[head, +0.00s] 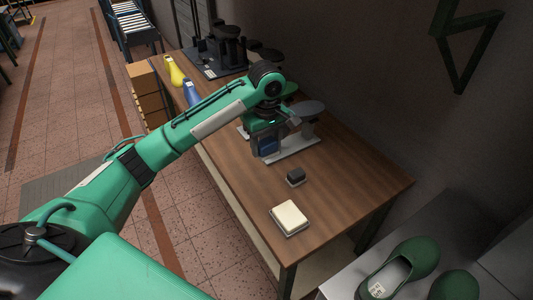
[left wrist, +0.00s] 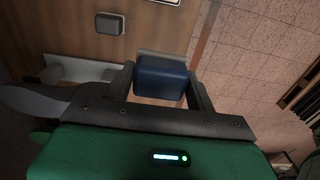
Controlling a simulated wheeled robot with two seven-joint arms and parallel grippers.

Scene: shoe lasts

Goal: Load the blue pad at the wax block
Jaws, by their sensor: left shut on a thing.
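My left gripper (head: 268,150) hangs over the table beside a pale stand and is shut on the blue pad (head: 268,147). In the left wrist view the blue pad (left wrist: 160,80) sits between the two dark fingers (left wrist: 162,88). The wax block (head: 290,217) is a cream slab on a thin grey base near the table's front end, apart from the gripper and the pad. Its edge just shows at the top of the left wrist view. My right gripper is out of view.
A small dark grey block (head: 295,176) lies between the gripper and the wax block. The stand (head: 295,150) holds a grey last shape. Yellow (head: 174,71) and blue (head: 191,93) lasts lie at the far left edge. Green shoes (head: 410,262) stand on a grey surface at lower right.

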